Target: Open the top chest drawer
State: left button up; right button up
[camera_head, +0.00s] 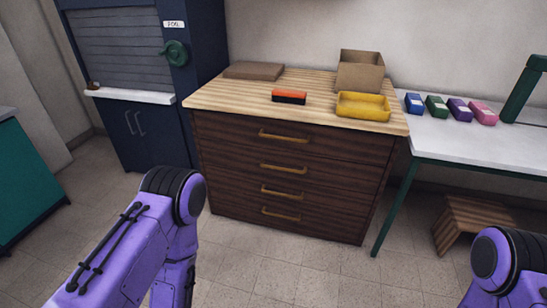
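A dark brown wooden chest (230,197) with a light striped wood top stands in the middle of the view. It has several stacked drawers, each with a brass bar handle, and all look shut. The top drawer (235,135) is at the upper edge of the front, and its handle (283,136) is in plain view. My purple left arm comes in at the lower left, in front of the chest and apart from it. My purple right arm shows at the lower right corner. Neither gripper is in view.
On the chest top are a yellow tray (362,115), a cardboard box (360,71), an orange-and-black block (289,97) and a flat brown board (254,71). A white table (463,143) with several coloured packs adjoins at right. A wooden stool (470,217) stands beneath. Tiled floor before the chest is clear.

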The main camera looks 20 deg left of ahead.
aim_at(367, 147)
jog(key=z, duration=1.1)
jog(key=i, duration=0.9)
jog(key=u, duration=0.65)
jog(key=i, duration=0.75)
jog(key=u, duration=0.6)
